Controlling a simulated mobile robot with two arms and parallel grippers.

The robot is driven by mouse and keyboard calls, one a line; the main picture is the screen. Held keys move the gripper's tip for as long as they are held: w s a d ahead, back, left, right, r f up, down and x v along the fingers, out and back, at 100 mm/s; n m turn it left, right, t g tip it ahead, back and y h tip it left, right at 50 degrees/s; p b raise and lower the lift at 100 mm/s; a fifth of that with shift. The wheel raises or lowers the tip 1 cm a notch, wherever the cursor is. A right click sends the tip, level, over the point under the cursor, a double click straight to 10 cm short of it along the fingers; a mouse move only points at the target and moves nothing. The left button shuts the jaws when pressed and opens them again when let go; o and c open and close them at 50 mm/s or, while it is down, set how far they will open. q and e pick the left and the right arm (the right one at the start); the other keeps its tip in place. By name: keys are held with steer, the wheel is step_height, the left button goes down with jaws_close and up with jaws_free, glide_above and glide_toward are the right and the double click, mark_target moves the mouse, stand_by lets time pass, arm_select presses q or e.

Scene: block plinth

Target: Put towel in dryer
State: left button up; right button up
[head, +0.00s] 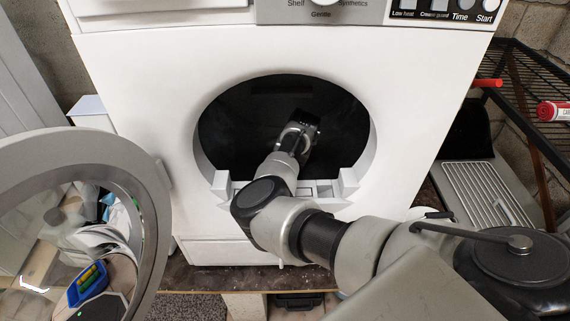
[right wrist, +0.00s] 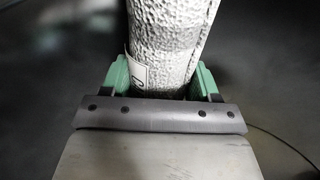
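The dryer (head: 140,90) is white, and its round door (head: 150,180) stands open at the left. My right arm reaches through the dark round opening (head: 235,130), with the right gripper (head: 303,122) inside the drum. In the right wrist view, a pale, rough-textured rolled towel (right wrist: 165,40) with a small printed label lies between the green fingers of the right gripper (right wrist: 162,78). The fingers press against both its sides. The towel's far end is out of frame, and I cannot make it out in the head view. My left gripper is not in view.
A black wire rack (head: 530,90) with a red-capped item (head: 553,111) stands at the right. A control panel (head: 320,12) tops the dryer.

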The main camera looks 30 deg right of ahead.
steer(key=o, duration=0.5)
steer(key=shift+r, duration=0.2)
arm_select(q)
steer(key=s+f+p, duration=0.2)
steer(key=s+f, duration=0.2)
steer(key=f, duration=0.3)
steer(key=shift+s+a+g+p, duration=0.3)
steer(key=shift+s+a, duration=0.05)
arm_select(e)
steer(key=v, duration=1)
steer(key=shift+r, duration=0.2)
steer(key=shift+s+d, duration=0.1)
steer(key=shift+s, duration=0.05)
